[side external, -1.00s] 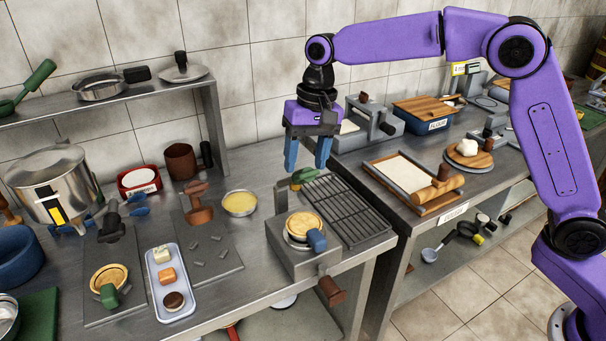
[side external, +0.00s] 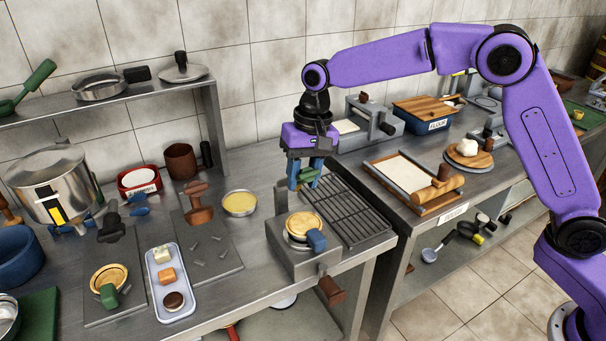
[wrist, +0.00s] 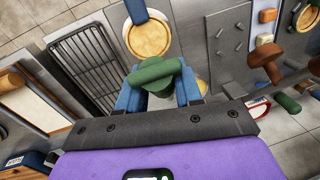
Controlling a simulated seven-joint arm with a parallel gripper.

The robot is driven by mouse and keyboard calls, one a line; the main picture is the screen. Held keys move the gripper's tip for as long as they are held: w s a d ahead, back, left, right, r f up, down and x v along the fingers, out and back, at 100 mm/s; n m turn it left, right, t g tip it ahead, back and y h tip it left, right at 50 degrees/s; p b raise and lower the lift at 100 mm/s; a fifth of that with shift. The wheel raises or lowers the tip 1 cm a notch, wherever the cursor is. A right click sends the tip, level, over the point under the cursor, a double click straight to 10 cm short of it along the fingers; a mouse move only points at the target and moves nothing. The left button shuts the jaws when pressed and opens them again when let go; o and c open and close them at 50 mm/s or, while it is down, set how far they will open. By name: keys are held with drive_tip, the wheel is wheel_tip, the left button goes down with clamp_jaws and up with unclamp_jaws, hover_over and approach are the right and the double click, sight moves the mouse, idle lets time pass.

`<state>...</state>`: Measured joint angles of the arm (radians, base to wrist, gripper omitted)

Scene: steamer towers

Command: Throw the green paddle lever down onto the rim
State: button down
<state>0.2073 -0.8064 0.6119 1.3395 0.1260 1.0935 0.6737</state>
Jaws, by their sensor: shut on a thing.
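The green paddle lever (side external: 306,175) stands raised at the back of a grey metal block (side external: 290,262). A round steamer with a tan woven top (side external: 304,224) and a pale rim sits on that block, with a blue paddle (side external: 316,240) at its front. My gripper (side external: 304,184) points down, its blue fingers shut on the green lever. The wrist view shows the green lever (wrist: 156,71) between the fingers, with the tan top (wrist: 150,40) just beyond it. The fingers partly hide the lever's lower part.
A black grill rack (side external: 345,208) lies right of the block. A brown handle (side external: 331,291) sticks out at the block's front. A yellow bowl (side external: 240,203), a white tray (side external: 171,283) and a second steamer (side external: 108,279) with a green paddle stand to the left.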

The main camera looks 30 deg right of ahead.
drive_tip(key=shift+s+d+f+t, duration=0.1)
drive_tip(key=shift+s+f+t, duration=0.3)
drive_tip(key=shift+f+t, duration=0.3)
drive_tip(key=shift+s+a+f+t, duration=0.1)
drive_tip(key=shift+s+f+t, duration=0.35)
drive_tip(key=shift+f+t, duration=0.3)
drive_tip(key=shift+s+d+f+t, duration=0.1)
drive_tip(key=shift+s+f+t, duration=0.4)
drive_tip(key=shift+f, duration=0.3)
drive_tip(key=shift+w, duration=0.1)
drive_tip(key=c, duration=0.8)
unclamp_jaws()
drive_tip(key=v, duration=1.7)
drive_tip(key=shift+s+r, duration=0.2)
drive_tip(key=shift+s, duration=0.05)
